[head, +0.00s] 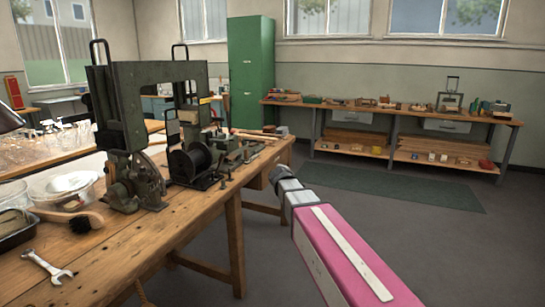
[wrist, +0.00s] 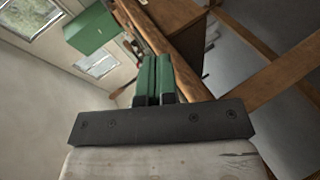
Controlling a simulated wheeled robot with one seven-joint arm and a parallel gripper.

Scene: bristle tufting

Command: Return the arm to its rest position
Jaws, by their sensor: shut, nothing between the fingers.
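My gripper (wrist: 153,62) shows in the wrist view as two green fingers on a dark bar. The fingers lie together, shut, with nothing between them. In the head view my pink and grey arm reaches from the lower right up toward the right edge of the wooden workbench (head: 135,243). Its far end is beside the bench's right end. The fingers cannot be made out in the head view. The wrist view is tilted, with the bench's wooden edge (wrist: 180,62) just beyond the fingers. I cannot tell the exact gap between them.
A dark green press machine (head: 122,110), a black wire spool (head: 190,160), a brush (head: 80,221) and a wrench (head: 48,267) are on the bench. A green cabinet (head: 251,75) and a long shelf bench (head: 395,115) stand behind. The floor to the right is clear around a green mat (head: 390,187).

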